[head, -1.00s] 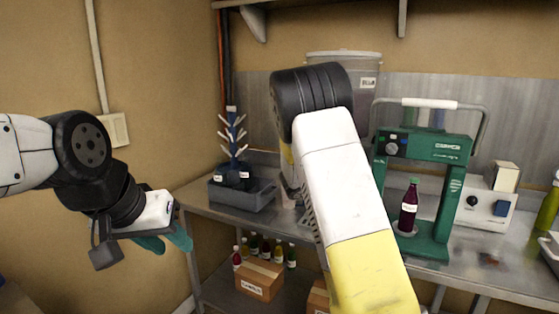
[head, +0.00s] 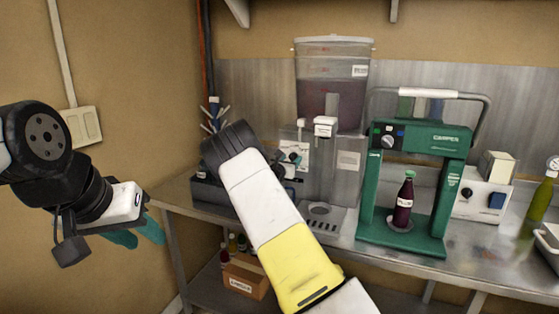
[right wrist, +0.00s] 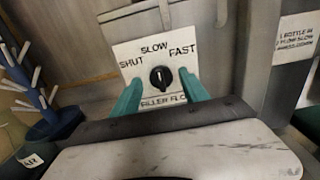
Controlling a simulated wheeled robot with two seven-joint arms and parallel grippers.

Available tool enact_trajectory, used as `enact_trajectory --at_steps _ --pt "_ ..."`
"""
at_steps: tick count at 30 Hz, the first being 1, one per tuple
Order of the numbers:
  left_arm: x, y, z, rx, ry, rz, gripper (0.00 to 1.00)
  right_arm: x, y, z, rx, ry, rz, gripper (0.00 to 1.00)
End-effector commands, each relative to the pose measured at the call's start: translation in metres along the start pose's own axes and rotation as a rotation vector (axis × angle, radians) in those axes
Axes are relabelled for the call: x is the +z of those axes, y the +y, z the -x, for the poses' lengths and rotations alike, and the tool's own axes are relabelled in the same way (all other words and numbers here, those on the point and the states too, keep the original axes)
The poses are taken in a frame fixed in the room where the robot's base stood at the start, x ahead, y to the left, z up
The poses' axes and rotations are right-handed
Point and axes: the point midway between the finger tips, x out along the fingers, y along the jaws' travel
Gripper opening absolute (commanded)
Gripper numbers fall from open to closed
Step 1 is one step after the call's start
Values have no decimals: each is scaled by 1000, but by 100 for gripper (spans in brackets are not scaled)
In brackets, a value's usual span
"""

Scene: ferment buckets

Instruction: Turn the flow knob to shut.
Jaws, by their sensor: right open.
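The flow knob (right wrist: 161,77) is a black round knob on a white panel (right wrist: 140,52) marked SHUT, SLOW and FAST. Its light pointer mark stands about upright, toward SLOW. My right gripper (right wrist: 161,90) is open, with one teal finger on each side of the knob in the right wrist view. I cannot tell whether the fingers touch the knob. In the head view my right arm partly hides this gripper, and the white panel (head: 297,150) shows beside it. My left gripper (head: 138,234) is open and empty at the left, away from the bench.
The filler's tank (head: 330,75) stands behind a spout (head: 326,126). A green capper (head: 425,150) holds a dark red bottle (head: 403,203) to the right. A blue bottle tree (right wrist: 28,90) stands left of the panel.

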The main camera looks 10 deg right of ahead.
Motion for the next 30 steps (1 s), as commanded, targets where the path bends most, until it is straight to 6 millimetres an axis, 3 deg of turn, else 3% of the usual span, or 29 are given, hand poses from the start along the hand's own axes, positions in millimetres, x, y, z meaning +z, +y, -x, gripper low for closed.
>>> enact_trajectory --at_steps 10,18,30 --pt "0 0 0 0 0 0 36 0 0 -5 0 0 -2 51" --pt "0 0 0 0 0 0 36 0 0 -5 0 0 -2 0" --pt "0 0 0 0 0 0 36 0 0 -5 0 0 65 0"
